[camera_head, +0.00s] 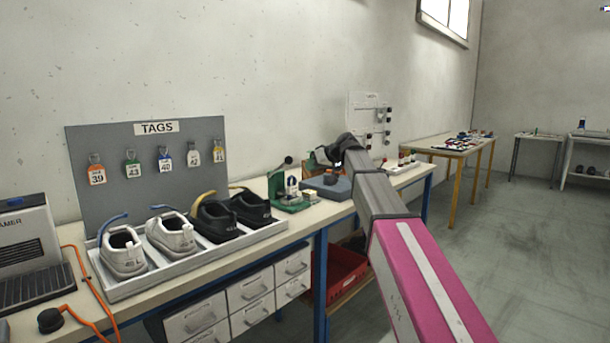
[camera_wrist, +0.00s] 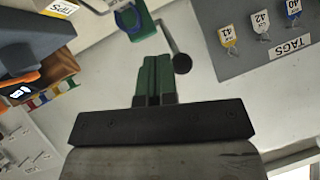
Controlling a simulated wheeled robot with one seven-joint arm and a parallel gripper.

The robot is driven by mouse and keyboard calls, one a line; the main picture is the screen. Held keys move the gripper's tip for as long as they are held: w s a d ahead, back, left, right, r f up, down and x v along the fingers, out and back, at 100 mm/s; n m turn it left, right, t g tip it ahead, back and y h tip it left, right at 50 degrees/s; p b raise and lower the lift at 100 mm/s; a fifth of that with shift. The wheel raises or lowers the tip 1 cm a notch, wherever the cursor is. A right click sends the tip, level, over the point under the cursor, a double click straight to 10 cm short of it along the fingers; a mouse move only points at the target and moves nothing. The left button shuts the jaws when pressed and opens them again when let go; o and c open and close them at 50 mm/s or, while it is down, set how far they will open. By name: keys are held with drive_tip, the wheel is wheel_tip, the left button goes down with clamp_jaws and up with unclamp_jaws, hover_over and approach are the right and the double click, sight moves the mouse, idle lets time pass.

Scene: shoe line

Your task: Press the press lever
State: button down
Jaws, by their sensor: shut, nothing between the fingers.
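The green press (camera_head: 291,203) stands on the bench, right of the shoe tray, with its lever raised to a dark knob (camera_head: 288,160). In the wrist view the press (camera_wrist: 137,22) is at the top, cut by the frame edge. Its grey lever runs down to the round dark knob (camera_wrist: 182,63), right of my fingertips. My gripper (camera_wrist: 156,58) is shut and empty, its two green fingers together. In the picture the knob appears beside the fingers with a gap; the depth between them is unclear. In the head view my dark wrist hides most of the gripper.
A grey TAGS board (camera_head: 146,160) stands behind a tray (camera_head: 135,284) of several shoes. A blue-grey block (camera_head: 328,187) and an orange-brown box (camera_head: 310,168) are right of the press. A red bin (camera_head: 343,268) sits under the bench.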

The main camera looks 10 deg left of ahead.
drive_tip(key=v, duration=0.6)
drive_tip(key=shift+s+d, duration=0.2)
drive_tip(key=shift+d, duration=0.15)
drive_tip(key=s+d+f+m+g+h, duration=0.1)
drive_tip(key=s+d+f+m+h, duration=0.2)
drive_tip(key=f, duration=0.7)
drive_tip(key=s+d+f+h, duration=0.1)
drive_tip(key=s+d+f, duration=0.3)
drive_tip(key=f, duration=0.6)
drive_tip(key=s+d+f+m+g+h, duration=0.1)
drive_tip(key=s+d+f+m+h, duration=0.2)
drive_tip(key=f, duration=0.8)
drive_tip(key=s+d+f+m+g+h, duration=0.1)
drive_tip(key=s+d+f, duration=0.5)
drive_tip(key=s+f, duration=0.4)
drive_tip(key=s+d+f+m+g+h, duration=0.1)
drive_tip(key=s+d+f+m+h, duration=0.1)
drive_tip(key=s+d+f, duration=0.4)
drive_tip(key=s+f, duration=0.4)
drive_tip(key=shift+f+g+h, duration=0.25)
drive_tip(key=shift+g+h, duration=0.05)
drive_tip(key=shift+g, duration=0.1)
